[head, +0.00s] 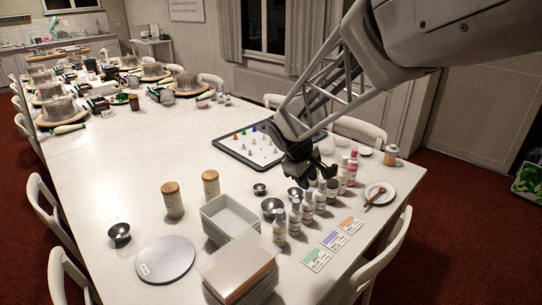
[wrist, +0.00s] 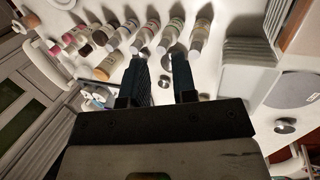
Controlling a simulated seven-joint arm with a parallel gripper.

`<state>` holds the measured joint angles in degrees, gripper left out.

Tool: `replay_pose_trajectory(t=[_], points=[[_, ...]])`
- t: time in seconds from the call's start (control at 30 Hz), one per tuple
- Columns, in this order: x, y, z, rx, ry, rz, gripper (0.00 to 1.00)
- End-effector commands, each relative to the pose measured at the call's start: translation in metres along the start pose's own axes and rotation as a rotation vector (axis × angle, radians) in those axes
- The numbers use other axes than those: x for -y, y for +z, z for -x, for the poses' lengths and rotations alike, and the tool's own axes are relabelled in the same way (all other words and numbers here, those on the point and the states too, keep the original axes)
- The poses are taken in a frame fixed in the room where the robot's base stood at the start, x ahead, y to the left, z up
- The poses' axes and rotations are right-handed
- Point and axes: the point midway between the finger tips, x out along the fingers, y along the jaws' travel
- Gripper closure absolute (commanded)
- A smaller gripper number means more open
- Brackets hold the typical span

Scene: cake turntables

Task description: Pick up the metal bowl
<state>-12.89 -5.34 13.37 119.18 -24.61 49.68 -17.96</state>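Several small metal bowls stand on the long white table. One bowl (head: 120,233) is at the front left, beside a round grey plate. Another bowl (head: 260,188) and a larger bowl (head: 271,206) are near the middle, left of the bottles. A further bowl (head: 295,193) sits just below my gripper (head: 304,178), partly crowded by the bottles. In the wrist view my gripper (wrist: 160,60) has its two fingers apart, with no object clearly held between them. A small bowl (wrist: 285,125) shows to the right there. The hand hides part of the table.
Bottles (head: 294,217) stand in a row close to my gripper. Stacked white trays (head: 230,218), two lidded jars (head: 172,199), colour cards (head: 316,259) and a black tray of piping nozzles (head: 250,146) are around. A white plate (head: 380,193) is at right. The table's left middle is clear.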

Motion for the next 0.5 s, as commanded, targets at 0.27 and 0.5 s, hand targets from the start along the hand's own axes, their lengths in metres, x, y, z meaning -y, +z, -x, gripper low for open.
replay_pose_trajectory(t=[0.27,0.5], points=[[-0.004,-0.073,-0.038,0.032,0.042,0.19,0.74],[0.001,-0.135,-0.075,0.057,0.078,0.353,0.74]])
